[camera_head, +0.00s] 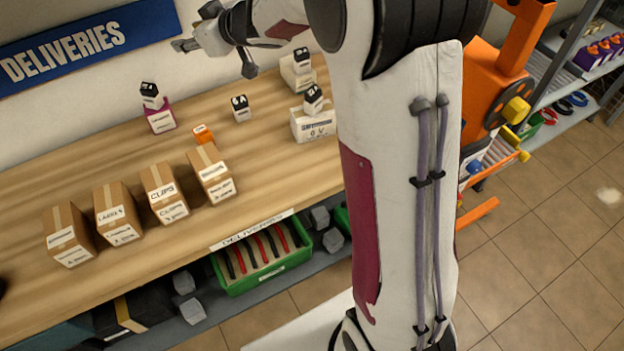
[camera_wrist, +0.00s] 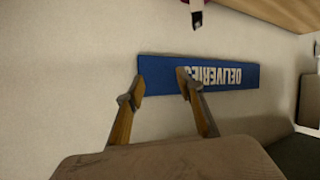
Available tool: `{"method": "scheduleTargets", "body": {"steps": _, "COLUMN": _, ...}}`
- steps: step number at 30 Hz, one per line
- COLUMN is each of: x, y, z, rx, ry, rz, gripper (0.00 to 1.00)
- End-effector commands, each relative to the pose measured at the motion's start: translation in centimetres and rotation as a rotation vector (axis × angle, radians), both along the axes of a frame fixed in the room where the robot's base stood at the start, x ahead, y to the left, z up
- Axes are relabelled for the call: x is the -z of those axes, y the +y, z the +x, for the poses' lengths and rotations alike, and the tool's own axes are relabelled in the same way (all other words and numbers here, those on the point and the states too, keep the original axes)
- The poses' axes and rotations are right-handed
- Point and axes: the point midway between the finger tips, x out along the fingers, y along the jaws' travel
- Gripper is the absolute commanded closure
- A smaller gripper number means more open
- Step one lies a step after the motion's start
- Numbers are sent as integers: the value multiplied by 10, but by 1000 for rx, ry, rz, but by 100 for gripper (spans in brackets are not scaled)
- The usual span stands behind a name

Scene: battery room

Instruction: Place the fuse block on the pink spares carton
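A small pink carton (camera_head: 160,117) stands near the back of the wooden bench top. A black-and-white block (camera_head: 150,92) rests on it, slightly tilted in view; I take it for a fuse block. In the wrist view this block (camera_wrist: 196,18) shows at the top edge, with a sliver of the pink carton (camera_wrist: 188,2). A similar block (camera_head: 240,104) stands alone on the bench. My gripper (camera_head: 183,46) is above and behind the pink carton, near the wall. In the wrist view its fingers (camera_wrist: 158,93) are apart with nothing between them.
Two white cartons (camera_head: 318,127) (camera_head: 290,76) carry similar blocks (camera_head: 313,96) (camera_head: 301,55). Brown cartons (camera_head: 165,190) line the front, with an orange box (camera_head: 203,134) behind. A blue sign (camera_head: 90,42) hangs on the wall. The bench's left back is clear.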

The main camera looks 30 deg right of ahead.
Motion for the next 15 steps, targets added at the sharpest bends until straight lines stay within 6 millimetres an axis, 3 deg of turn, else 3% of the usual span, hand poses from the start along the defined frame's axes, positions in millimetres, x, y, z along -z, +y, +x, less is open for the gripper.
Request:
{"method": "scheduleTargets", "body": {"steps": 6, "x": -39, "y": -34, "z": -27, "rx": 164, "ry": -27, "rz": -51, "gripper": 63}}
{"method": "scheduleTargets", "body": {"steps": 15, "x": -67, "y": -75, "z": -87, "rx": 365, "ry": 9, "rz": -94, "gripper": 63}}
